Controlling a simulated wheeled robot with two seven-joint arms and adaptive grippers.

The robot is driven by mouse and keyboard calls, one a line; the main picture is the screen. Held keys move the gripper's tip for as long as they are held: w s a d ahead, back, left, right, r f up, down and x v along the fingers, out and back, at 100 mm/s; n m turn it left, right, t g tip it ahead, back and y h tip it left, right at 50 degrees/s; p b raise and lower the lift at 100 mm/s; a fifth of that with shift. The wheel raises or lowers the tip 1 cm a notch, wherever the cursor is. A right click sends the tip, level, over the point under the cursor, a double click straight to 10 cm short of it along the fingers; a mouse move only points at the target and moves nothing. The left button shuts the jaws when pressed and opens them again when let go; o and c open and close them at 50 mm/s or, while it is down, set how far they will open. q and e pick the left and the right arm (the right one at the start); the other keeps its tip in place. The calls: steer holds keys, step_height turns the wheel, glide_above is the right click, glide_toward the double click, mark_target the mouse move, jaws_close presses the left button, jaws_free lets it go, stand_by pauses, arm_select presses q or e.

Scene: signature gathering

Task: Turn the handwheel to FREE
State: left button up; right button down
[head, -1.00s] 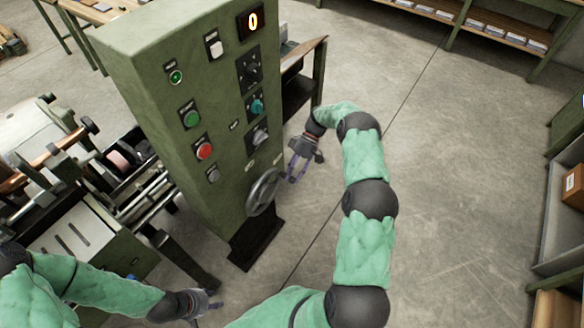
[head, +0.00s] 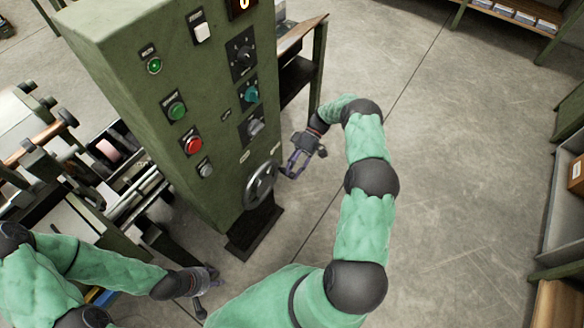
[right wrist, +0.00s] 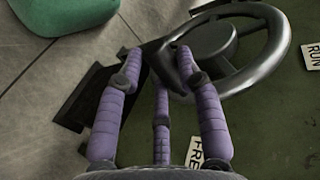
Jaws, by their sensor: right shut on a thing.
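The grey handwheel (head: 261,185) sits low on the front of the green control cabinet. My right gripper (head: 291,168) is at the wheel's right side, shut on the handwheel. In the right wrist view the dark handwheel (right wrist: 262,82) fills the top, with the purple fingers (right wrist: 165,75) at its left rim. The exact grip there is partly hidden. A white FREE label (right wrist: 196,153) lies below the wheel, partly covered by a finger, and a RUN label (right wrist: 311,57) is at the right edge. My left gripper (head: 207,287) hangs low, away from the wheel; its fingers are unclear.
The green cabinet (head: 150,90) carries several buttons and knobs above the wheel, including a red button (head: 193,145). A machine with rollers (head: 105,150) stands to the left. A wooden-topped table (head: 300,38) is behind the cabinet.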

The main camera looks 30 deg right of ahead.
steer(key=shift+w, duration=0.1)
steer(key=c, duration=0.8)
jaws_free()
steer(key=shift+c, duration=0.2)
steer(key=v, duration=1.2)
